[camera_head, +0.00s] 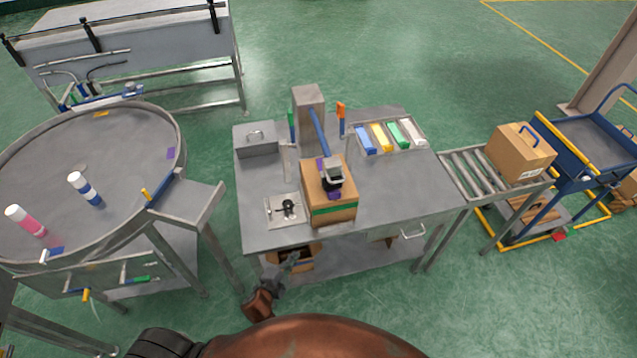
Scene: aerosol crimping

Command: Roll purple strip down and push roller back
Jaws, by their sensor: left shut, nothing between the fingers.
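A brown cardboard box (316,184) stands on the grey workbench (400,190). Purple strip (334,195) shows on the box's near upper edge, with another purple patch (320,163) towards its back. A grey and black device (332,173), which looks like the roller, sits over the top of the box and hides part of the strip. My left gripper (292,258) is shut and empty, in front of the bench's near edge, below and apart from the box and roller. My right gripper is not in view.
A metal plate with a black knob (286,208) lies left of the box. A grey post (309,110) with a blue bar stands behind it. Coloured blocks fill a tray (424,142) at back right. The bench right of the box is clear.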

